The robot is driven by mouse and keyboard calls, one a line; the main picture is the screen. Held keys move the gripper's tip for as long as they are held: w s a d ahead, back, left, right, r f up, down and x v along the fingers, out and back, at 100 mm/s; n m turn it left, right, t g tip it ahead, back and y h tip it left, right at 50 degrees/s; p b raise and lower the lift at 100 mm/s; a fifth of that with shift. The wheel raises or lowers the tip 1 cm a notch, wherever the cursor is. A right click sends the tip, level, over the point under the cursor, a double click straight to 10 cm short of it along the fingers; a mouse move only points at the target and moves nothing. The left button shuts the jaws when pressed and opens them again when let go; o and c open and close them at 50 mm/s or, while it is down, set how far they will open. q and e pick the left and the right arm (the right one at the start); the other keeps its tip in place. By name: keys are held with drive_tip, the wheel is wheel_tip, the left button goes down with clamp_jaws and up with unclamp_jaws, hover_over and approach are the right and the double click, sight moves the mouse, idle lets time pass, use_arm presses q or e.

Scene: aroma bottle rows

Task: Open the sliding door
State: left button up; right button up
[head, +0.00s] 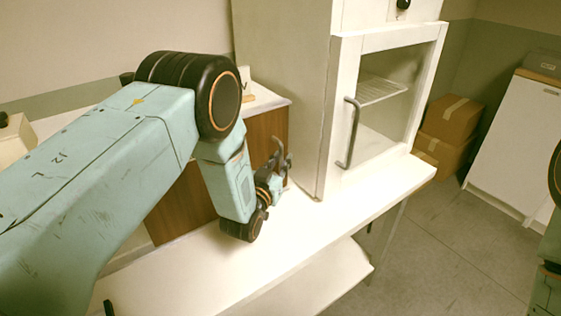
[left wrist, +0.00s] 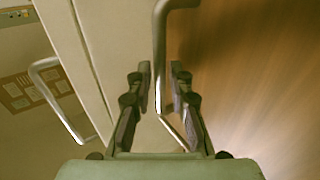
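A low cabinet with a brown wooden front panel (head: 265,124) stands on the white table. In the left wrist view, a metal bar handle (left wrist: 160,50) stands out beside the wood-grain panel (left wrist: 255,70). My left gripper (head: 281,154) is close to the wooden front in the head view. In the left wrist view my left gripper (left wrist: 159,76) is open, with one finger on each side of the bar and gaps visible. Much of the wooden front is hidden behind my left arm. My right gripper is not in view.
A tall white cabinet (head: 285,60) with a framed glass door and a grey bar handle (head: 350,133) stands right of my left gripper. This second handle shows in the left wrist view (left wrist: 45,85). The white tabletop (head: 200,270) is clear in front. Cardboard boxes (head: 450,117) stand beyond.

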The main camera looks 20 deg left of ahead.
use_arm(q)
drive_tip(key=shift+w+d+f, duration=0.1)
drive_tip(key=shift+w+f, duration=0.1)
drive_tip(key=shift+w, duration=0.15)
drive_tip(key=shift+c, duration=0.7)
clamp_jaws()
drive_tip(key=shift+s, duration=0.15)
drive_tip(key=shift+r, duration=0.1)
